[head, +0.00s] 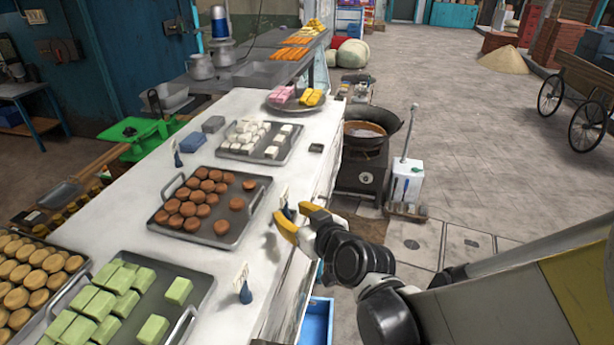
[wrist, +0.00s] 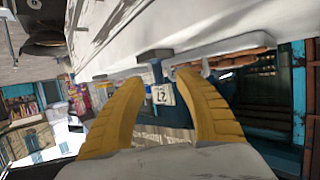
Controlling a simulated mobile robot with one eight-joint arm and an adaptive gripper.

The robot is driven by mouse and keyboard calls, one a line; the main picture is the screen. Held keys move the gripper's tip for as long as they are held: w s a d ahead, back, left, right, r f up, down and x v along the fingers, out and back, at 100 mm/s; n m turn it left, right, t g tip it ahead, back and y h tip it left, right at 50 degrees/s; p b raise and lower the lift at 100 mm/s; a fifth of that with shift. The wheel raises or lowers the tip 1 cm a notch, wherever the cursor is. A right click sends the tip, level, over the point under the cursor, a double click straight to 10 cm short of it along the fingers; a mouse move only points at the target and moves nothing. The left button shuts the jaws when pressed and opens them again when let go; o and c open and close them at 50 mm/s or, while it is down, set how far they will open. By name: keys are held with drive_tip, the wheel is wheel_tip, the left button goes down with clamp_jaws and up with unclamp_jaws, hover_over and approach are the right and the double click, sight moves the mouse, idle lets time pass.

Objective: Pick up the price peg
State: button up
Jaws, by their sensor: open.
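A price peg (head: 289,210), a small dark blue stand with a white tag, stands at the right edge of the white counter. In the wrist view the price peg (wrist: 157,72) shows between my two yellow fingertips, with its marked tag facing the camera. My gripper (head: 294,214) is open, its fingers on either side of the peg; I cannot tell whether they touch it. The wrist view shows my gripper (wrist: 162,82) spread, with nothing clamped. In the head view the fingers partly cover the peg's lower part.
Two similar pegs stand on the counter, one in front (head: 245,291) and one farther back (head: 178,157). A tray of round brown sweets (head: 244,222) lies left of my gripper. Green and white sweets fill other trays. A blue crate (head: 318,322) is below the counter edge.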

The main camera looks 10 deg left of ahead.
sight(287, 209)
drive_tip(key=x, duration=0.4)
drive_tip(key=shift+w+f+b, duration=0.2)
drive_tip(key=shift+w+b, duration=0.15)
drive_tip(key=shift+b, duration=0.05)
drive_tip(key=shift+r, duration=0.1)
clamp_jaws()
